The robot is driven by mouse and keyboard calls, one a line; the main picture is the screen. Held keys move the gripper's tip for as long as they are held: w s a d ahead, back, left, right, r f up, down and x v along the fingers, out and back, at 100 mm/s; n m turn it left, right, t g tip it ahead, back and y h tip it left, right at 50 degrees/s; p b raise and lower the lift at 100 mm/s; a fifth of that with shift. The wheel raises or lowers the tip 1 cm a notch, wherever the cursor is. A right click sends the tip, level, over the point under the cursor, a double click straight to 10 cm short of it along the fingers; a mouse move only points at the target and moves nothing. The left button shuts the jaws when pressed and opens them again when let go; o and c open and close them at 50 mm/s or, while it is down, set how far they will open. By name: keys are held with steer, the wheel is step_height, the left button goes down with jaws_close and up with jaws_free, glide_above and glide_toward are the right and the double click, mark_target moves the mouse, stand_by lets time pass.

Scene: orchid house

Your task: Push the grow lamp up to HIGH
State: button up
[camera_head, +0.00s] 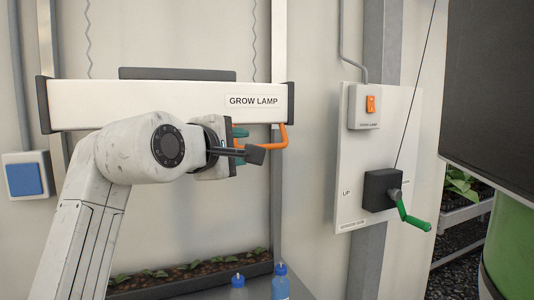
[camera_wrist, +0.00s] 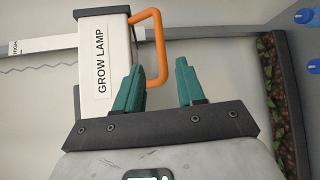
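The grow lamp (camera_head: 180,100) is a long white box with dark end caps, held across two upright rails in the head view. Its orange handle (camera_head: 284,138) sticks out at the lower right end, and in the wrist view the handle (camera_wrist: 160,48) is a bent loop beside the GROW LAMP label. My gripper (camera_head: 249,144) is in front of the lamp's right part, just left of the handle. In the wrist view its teal fingers (camera_wrist: 160,80) are apart, with the handle's lower corner showing between them; contact cannot be told. A HIGH mark (camera_wrist: 15,48) shows on a rail.
A wall panel (camera_head: 350,150) at right carries an orange switch (camera_head: 371,104) and a green crank (camera_head: 413,217). A planter trough (camera_head: 190,280) with seedlings and blue-capped bottles (camera_head: 280,285) stand below. A blue wall button (camera_head: 25,179) is at left. A dark panel (camera_head: 490,80) fills the upper right.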

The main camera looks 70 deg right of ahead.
steer(key=d, duration=0.3)
steer(key=d+f, duration=0.1)
steer(key=d, duration=0.5)
steer(key=shift+s+f, duration=0.2)
steer(key=shift+s, duration=0.2)
jaws_close()
